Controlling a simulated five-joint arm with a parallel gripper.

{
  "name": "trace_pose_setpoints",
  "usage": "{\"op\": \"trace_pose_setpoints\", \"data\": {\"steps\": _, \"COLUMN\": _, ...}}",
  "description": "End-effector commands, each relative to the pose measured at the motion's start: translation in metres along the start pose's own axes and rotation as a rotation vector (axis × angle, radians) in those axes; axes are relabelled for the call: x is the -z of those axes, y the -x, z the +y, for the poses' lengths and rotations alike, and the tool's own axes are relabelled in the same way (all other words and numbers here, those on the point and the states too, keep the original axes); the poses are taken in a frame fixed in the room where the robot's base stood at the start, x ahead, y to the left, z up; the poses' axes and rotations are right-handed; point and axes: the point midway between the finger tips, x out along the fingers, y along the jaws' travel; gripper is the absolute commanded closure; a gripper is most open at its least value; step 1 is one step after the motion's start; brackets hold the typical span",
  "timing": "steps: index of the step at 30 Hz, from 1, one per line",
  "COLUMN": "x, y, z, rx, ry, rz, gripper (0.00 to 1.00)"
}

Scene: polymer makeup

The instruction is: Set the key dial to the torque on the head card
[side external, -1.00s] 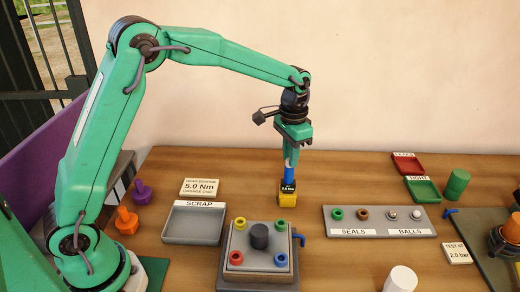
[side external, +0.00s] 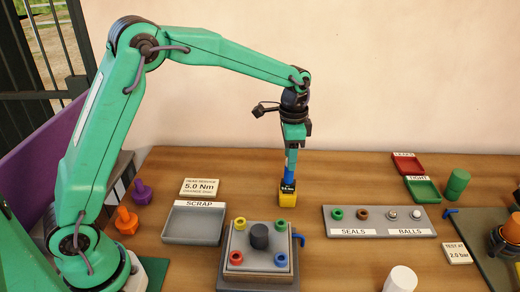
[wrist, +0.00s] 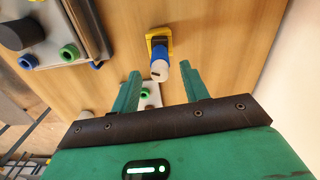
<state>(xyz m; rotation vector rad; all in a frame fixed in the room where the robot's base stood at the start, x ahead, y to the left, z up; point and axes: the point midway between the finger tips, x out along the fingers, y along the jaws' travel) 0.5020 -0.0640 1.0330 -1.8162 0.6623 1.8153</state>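The torque key (side external: 290,180) stands upright in a small yellow holder (side external: 287,198) at the middle of the table. It has a blue handle and a dark dial band with white lettering too small to read surely. The head card (side external: 200,187) at the left reads 5.0 Nm. My gripper (side external: 292,148) points down right over the key. In the wrist view its two green fingers (wrist: 162,74) are apart, with the key's pale top end (wrist: 160,73) showing between the fingertips. Whether the fingers touch the key I cannot tell.
The valve head block (side external: 259,262) with coloured rings stands in front of the key. The grey scrap tray (side external: 195,223) is to the left, and the seals and balls tray (side external: 380,221) to the right. The table behind the key is clear.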

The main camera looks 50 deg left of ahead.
Motion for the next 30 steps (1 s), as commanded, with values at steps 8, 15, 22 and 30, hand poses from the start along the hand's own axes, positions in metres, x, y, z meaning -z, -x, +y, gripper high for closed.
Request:
{"op": "trace_pose_setpoints", "data": {"steps": 8, "x": 0.0, "y": 0.0, "z": 0.0, "rx": 0.0, "ry": 0.001, "rz": 0.0, "gripper": 0.55}}
{"op": "trace_pose_setpoints", "data": {"steps": 15, "x": 0.0, "y": 0.007, "z": 0.0, "rx": 0.0, "ry": 0.001, "rz": 0.0, "gripper": 0.55}}
{"op": "trace_pose_setpoints", "data": {"steps": 22, "x": 0.0, "y": 0.021, "z": 0.0, "rx": 0.001, "ry": 0.001, "rz": 0.001, "gripper": 0.55}}
{"op": "trace_pose_setpoints", "data": {"steps": 30, "x": 0.0, "y": 0.035, "z": 0.0, "rx": 0.001, "ry": 0.001, "rz": 0.001, "gripper": 0.55}}
